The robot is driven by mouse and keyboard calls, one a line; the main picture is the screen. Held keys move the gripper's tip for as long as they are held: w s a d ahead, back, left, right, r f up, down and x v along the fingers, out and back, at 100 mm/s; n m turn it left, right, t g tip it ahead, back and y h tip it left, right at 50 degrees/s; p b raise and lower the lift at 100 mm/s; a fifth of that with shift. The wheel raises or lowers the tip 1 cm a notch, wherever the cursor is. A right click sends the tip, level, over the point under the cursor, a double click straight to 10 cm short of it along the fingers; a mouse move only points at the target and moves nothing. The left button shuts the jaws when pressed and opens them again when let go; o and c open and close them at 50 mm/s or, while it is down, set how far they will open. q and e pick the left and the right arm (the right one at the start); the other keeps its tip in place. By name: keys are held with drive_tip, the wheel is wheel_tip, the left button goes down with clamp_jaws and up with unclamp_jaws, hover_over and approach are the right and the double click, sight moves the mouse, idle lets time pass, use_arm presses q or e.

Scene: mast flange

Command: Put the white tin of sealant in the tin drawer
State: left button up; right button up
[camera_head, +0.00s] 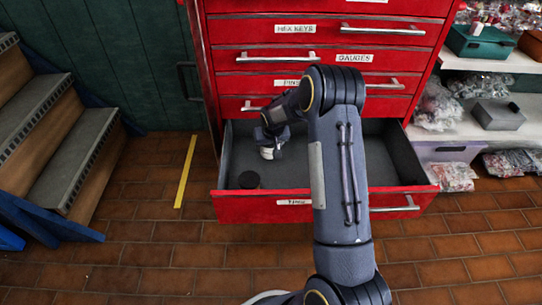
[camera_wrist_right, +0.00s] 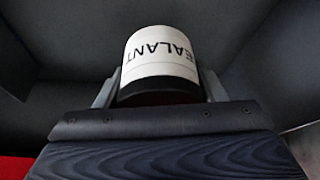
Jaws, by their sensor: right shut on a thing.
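The white tin of sealant (camera_wrist_right: 160,55) is between the fingers of my right gripper (camera_wrist_right: 160,92) in the right wrist view, its label reading SEALANT upside down. My right gripper (camera_head: 269,146) is shut on the tin, which shows small and white in the head view (camera_head: 267,153). Both are over the inside of the open red tin drawer (camera_head: 260,209), towards its left part. I cannot tell whether the tin touches the drawer floor. The drawer's label is partly hidden by my right arm. My left gripper is not in view.
Closed drawers of the red cabinet (camera_head: 225,60) rise above and behind. Wooden steps (camera_head: 50,140) stand at left, and shelves with bagged parts (camera_head: 437,105) at right.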

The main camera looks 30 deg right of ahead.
drive_tip(key=w+f, duration=0.1)
drive_tip(key=w+d+f+b, duration=0.1)
drive_tip(key=f, duration=0.1)
drive_tip(key=shift+d, duration=0.15)
drive_tip(key=shift+w+f+b, duration=0.1)
drive_tip(key=shift+f+b, duration=0.9)
drive_tip(key=shift+f, duration=0.45)
drive_tip(key=shift+f, duration=0.2)
drive_tip(key=o, duration=1.3)
drive_tip(key=shift+c, duration=0.2)
drive_tip(key=shift+r, duration=0.15)
